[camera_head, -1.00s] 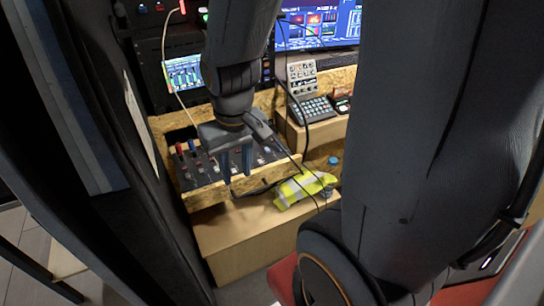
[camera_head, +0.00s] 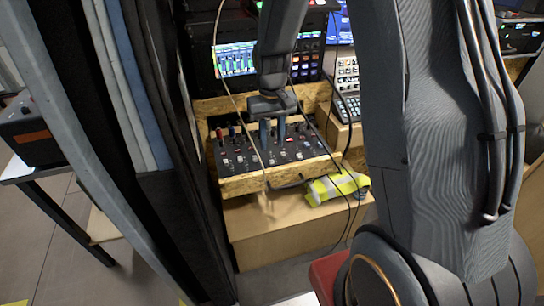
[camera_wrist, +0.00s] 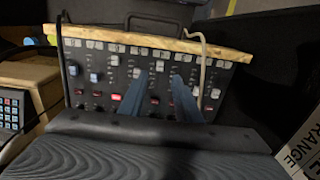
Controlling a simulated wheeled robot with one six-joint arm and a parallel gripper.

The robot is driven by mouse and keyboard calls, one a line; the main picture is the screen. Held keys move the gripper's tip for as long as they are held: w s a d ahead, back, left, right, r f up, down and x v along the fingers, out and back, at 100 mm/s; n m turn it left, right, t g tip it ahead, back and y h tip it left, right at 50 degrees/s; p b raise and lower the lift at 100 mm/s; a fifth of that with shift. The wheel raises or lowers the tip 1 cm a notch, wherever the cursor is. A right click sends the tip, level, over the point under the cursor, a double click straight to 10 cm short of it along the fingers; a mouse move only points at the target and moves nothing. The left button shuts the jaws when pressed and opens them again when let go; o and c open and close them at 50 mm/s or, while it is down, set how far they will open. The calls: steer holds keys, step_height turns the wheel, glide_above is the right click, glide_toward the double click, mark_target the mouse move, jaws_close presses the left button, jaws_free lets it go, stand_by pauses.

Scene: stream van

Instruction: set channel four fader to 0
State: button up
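The mixer (camera_head: 238,166) is a dark panel with rows of knobs and fader caps, set in a chipboard frame. My gripper (camera_head: 274,142) is over its middle, with two blue fingers pointing down and apart. In the wrist view, the gripper (camera_wrist: 159,80) is open in front of the panel (camera_wrist: 84,92). One pale fader cap (camera_wrist: 160,66) shows between the fingertips; other caps sit at differing heights on both sides. I cannot read the channel labels, so I cannot tell which cap is channel four. Contact between fingers and panel cannot be made out.
A pale cable (camera_wrist: 203,65) and a dark cable (camera_wrist: 62,60) cross the panel. A yellow-grey vest (camera_head: 335,188) lies on the wooden box (camera_head: 285,232) below the mixer. A keypad (camera_head: 348,107) stands at the right, and a screen (camera_head: 235,60) is behind.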

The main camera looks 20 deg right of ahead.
mark_target(272, 162)
steer(key=shift+f+p, duration=0.9)
steer(key=shift+f, duration=2.8)
